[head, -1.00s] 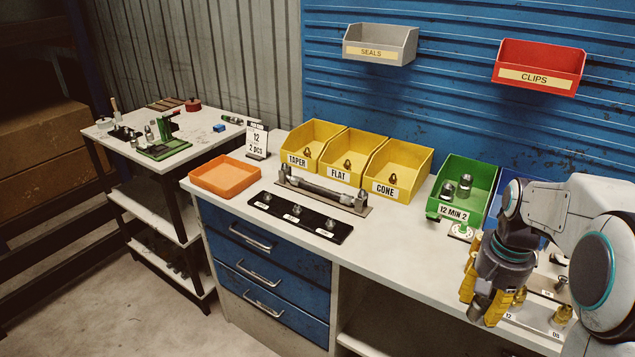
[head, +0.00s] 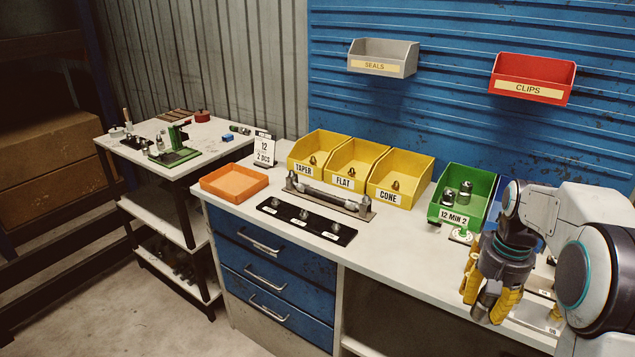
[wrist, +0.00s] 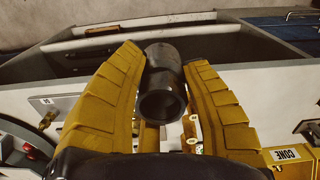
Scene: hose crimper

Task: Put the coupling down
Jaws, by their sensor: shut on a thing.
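My gripper (head: 491,297) is at the right of the head view, over the front edge of the workbench, pointing down. In the wrist view its two yellow fingers (wrist: 164,100) are shut on a dark grey metal coupling (wrist: 163,65), a short hollow tube with its open end toward the camera. In the head view the coupling (head: 487,301) shows as a dark piece between the fingers, partly hidden by them. It is held clear of other parts.
The bench carries an orange tray (head: 234,195), a black strip with several fittings (head: 272,207), yellow bins (head: 405,199) and a green bin (head: 448,218) holding metal parts. A plate with brass fittings (head: 535,318) lies beside my gripper. Clear bench top (head: 400,245) lies left of my gripper.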

